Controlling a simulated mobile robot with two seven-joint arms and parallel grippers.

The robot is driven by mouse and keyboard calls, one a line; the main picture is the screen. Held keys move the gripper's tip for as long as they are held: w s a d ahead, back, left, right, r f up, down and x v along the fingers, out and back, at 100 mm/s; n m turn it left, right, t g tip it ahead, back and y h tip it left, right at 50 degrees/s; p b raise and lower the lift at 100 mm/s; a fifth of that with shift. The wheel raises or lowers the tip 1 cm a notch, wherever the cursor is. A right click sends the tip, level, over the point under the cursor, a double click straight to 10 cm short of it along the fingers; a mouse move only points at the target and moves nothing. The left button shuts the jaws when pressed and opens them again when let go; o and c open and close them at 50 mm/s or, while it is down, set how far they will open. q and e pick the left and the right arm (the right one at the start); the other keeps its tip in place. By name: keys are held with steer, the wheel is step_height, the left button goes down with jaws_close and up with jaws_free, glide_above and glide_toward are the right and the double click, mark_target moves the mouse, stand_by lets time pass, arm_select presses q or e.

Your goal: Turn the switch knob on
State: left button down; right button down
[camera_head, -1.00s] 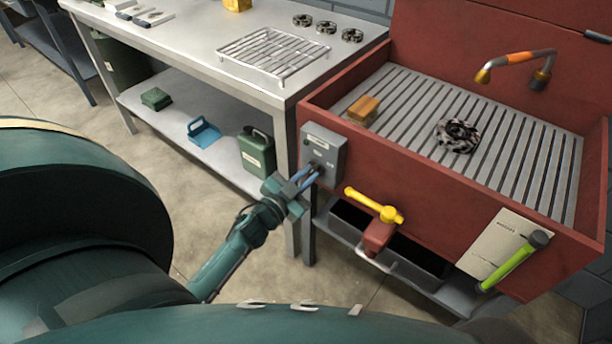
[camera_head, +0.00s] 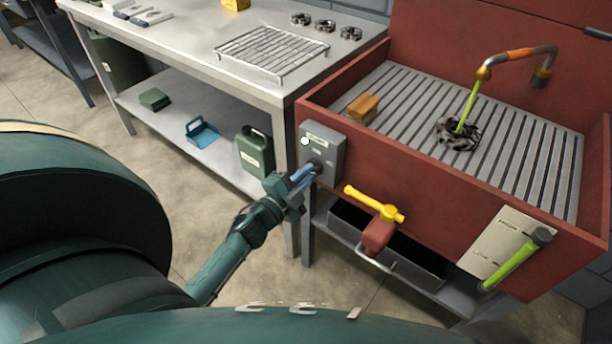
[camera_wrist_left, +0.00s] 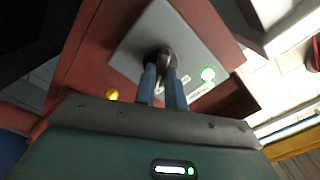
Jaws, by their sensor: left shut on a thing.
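The grey switch box (camera_head: 325,146) is fixed to the left end of the red sink unit's front. A round lamp (camera_head: 305,141) on it glows pale green-white; it also shows lit in the left wrist view (camera_wrist_left: 208,74). The dark switch knob (camera_wrist_left: 161,57) sits on the box face, partly hidden by my fingers. My left gripper (camera_head: 311,171) is at the box, its blue fingers shut on the knob; the fingers also show in the left wrist view (camera_wrist_left: 164,80). My right gripper is not in view.
A yellow-handled valve (camera_head: 376,205) sticks out just right of the box. Yellow-green fluid (camera_head: 468,106) runs from the spout (camera_head: 485,73) onto a ring-shaped part (camera_head: 458,134) on the slatted sink top. A workbench (camera_head: 200,45) with a wire rack stands at left.

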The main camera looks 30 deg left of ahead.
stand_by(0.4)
arm_select(q)
steer(key=c, duration=1.5)
jaws_free()
steer(key=shift+o, duration=0.2)
steer(key=s+a, duration=0.1)
steer(key=s, duration=1.2)
steer(key=shift+s, duration=0.2)
